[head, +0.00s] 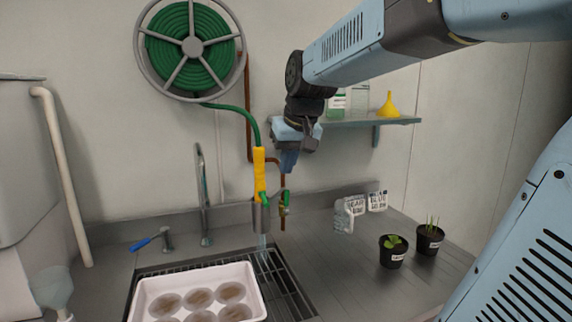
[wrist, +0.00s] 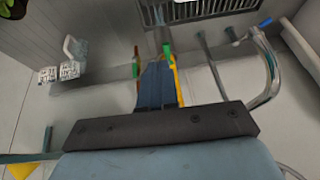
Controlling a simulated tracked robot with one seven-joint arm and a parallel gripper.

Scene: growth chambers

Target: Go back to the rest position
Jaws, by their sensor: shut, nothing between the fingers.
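My gripper (head: 288,160) is in the air in front of the back wall, below the shelf's left end. Its blue fingers point down and are shut with nothing between them. In the wrist view the closed fingers (wrist: 157,86) show at the centre. The yellow spray handle (head: 259,174) on the green hose hangs just left of my gripper in the head view. The wrist view shows part of it behind the fingers; I cannot tell how near it is.
A white tray (head: 143,307) with several brown dishes sits on the sink grate (head: 285,283). A tall tap (head: 203,190) stands behind. Two potted seedlings (head: 392,258) and white packets (head: 350,212) are on the right counter. A shelf (head: 375,122) holds a yellow funnel (head: 388,104). A hose reel (head: 192,48) hangs upper left.

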